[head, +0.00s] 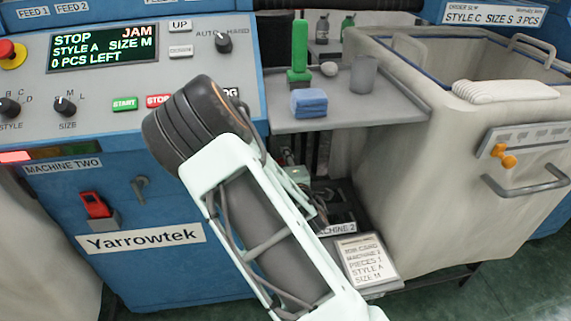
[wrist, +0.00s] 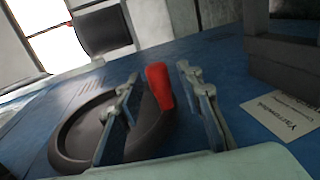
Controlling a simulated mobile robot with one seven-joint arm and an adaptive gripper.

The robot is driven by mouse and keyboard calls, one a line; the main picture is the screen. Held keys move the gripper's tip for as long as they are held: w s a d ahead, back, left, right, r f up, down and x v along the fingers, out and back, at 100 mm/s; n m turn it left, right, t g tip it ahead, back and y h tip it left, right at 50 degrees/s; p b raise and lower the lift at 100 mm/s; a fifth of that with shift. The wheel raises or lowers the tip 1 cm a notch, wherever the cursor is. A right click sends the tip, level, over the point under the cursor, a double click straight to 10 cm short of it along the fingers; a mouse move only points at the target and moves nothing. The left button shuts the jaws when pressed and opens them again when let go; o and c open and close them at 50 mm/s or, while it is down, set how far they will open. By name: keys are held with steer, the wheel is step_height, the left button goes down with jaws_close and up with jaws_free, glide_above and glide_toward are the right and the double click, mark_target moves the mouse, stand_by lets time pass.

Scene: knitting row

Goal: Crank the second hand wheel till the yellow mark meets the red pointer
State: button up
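In the wrist view a dark round hand wheel (wrist: 72,137) lies on a blue machine panel, with an upright red handle (wrist: 159,86) at its right side. My gripper (wrist: 157,74) is open, with one finger on each side of the red handle. Gaps show between the handle and both fingers, so it does not look gripped. Part of the wheel is hidden behind the left finger. I cannot make out a yellow mark or a red pointer. In the head view my arm blocks part of the machine, and I cannot make out the wheel or the gripper there.
Machine two's control panel (head: 88,85) is at the left, its screen (head: 103,48) reading STOP and JAM. A grey shelf (head: 350,119) holds a blue cloth (head: 309,103) and a green-handled brush (head: 300,45). A large fabric bin (head: 420,150) stands at the right.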

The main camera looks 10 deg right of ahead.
steer(key=shift+w, duration=0.45)
jaws_close()
